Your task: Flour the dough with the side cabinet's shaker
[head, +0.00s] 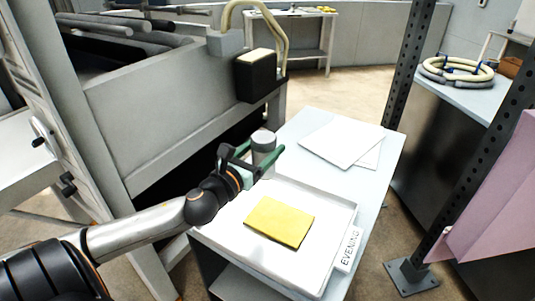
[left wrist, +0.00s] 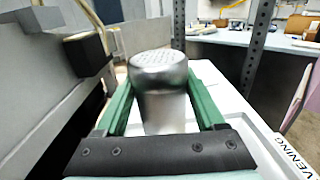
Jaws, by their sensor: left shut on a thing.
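The shaker (head: 263,141) is a small metal cylinder with a perforated top, which shows clearly in the left wrist view (left wrist: 158,85). My left gripper (head: 262,156) is shut on it, with one green finger on each side, and it is upright. In the head view it is at the back edge of a white tray; I cannot tell whether its base touches the surface. The dough (head: 280,221) is a flat yellow slab lying in the white tray (head: 221,236), nearer the camera than the shaker. My right gripper is not in view.
The tray sits on a pale side cabinet (head: 300,125) and carries a label reading "EVENING" (head: 350,248). White sheets (head: 342,140) lie at the cabinet's back. A large grey machine (head: 170,110) stands close on the left. A dark perforated post (head: 470,170) rises on the right.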

